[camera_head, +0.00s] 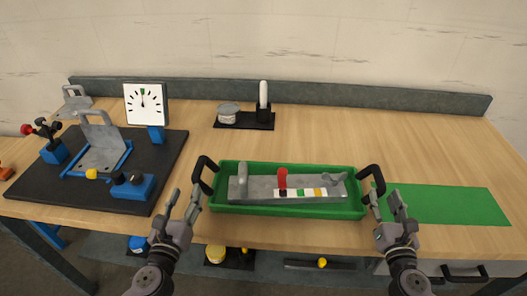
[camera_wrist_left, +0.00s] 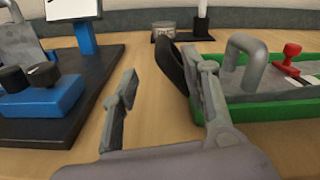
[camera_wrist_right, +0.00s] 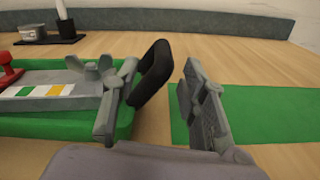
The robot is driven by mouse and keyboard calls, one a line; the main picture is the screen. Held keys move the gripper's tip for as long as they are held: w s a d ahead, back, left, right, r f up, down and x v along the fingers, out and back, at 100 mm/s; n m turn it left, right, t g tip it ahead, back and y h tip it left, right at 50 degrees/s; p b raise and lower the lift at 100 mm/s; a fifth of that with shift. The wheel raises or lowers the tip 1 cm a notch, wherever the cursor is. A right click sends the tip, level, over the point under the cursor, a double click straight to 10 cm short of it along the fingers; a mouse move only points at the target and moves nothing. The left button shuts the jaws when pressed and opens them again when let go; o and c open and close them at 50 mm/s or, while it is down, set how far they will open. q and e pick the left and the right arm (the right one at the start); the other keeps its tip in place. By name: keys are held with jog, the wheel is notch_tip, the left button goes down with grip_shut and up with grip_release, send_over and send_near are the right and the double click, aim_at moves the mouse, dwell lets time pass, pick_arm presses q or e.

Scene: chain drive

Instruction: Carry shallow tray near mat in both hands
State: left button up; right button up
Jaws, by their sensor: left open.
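The shallow green tray (camera_head: 290,211) lies on the wooden table just left of the green mat (camera_head: 455,204). It has a black handle at each end and holds a grey metal fixture with a red-handled piece. My left gripper (camera_head: 184,204) is open at the tray's left end. The left handle (camera_wrist_left: 172,68) lies beyond its fingers, partly behind the right one. My right gripper (camera_head: 388,202) is open at the right end. The right handle (camera_wrist_right: 151,72) shows between its spread fingers; I cannot tell whether they touch it.
A black board (camera_head: 158,167) with a dial gauge (camera_head: 146,104) and blue fixtures stands at the left. A small dark base (camera_head: 245,121) with a grey puck and white cylinder is behind the tray. A grey ledge (camera_head: 350,94) borders the back. The mat is bare.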

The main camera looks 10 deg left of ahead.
jog(key=s, duration=0.5)
dwell(0.4)
